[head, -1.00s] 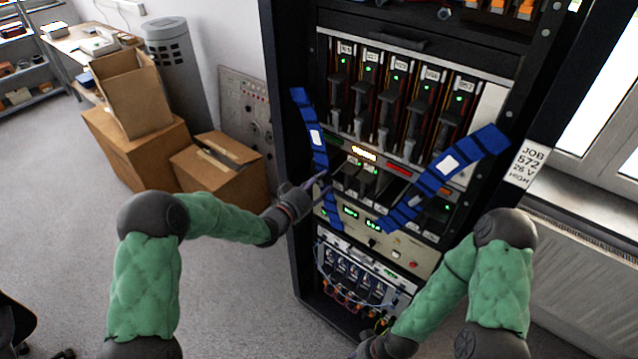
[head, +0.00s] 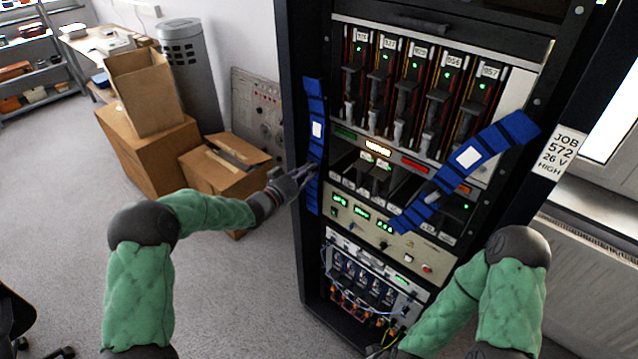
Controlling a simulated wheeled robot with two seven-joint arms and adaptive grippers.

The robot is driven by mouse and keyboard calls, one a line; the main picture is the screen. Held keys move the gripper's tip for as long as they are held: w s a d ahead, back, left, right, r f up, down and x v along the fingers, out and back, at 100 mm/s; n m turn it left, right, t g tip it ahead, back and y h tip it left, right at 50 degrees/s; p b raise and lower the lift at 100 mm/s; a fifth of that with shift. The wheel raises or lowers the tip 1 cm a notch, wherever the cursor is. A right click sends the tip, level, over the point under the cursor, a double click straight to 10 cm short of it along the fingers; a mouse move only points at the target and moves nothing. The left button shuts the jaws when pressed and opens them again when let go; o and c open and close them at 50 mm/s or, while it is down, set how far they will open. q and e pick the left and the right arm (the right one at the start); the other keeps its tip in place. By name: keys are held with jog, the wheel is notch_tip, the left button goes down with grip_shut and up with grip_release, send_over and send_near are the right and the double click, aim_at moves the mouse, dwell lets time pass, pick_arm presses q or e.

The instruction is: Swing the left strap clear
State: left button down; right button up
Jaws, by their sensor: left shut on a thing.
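The left strap (head: 315,110) is a blue segmented band with a white patch. It hangs nearly upright along the left side post of the rack. My left gripper (head: 308,173) is shut on the left strap at its lower middle, with the fingers partly hiding it. The right strap (head: 480,150), also blue with a white patch, lies slanted across the right part of the rack front. My right gripper is at the bottom edge beside my right forearm, mostly cut off, and its fingers do not show.
The black rack (head: 292,130) holds several upright modules with green lights (head: 420,75). A job sign (head: 562,152) is on its right post. Cardboard boxes (head: 215,175) stand on the floor at the left. Grey floor (head: 50,200) is open further left.

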pick_arm(q)
jog(key=shift+w+a, duration=0.3)
jog(key=shift+a, duration=0.15)
pick_arm(e)
jog(key=shift+f, duration=0.2)
pick_arm(q)
jog(key=c, duration=1)
grip_release()
jog(key=shift+c, duration=0.2)
jog(key=shift+d, duration=0.1)
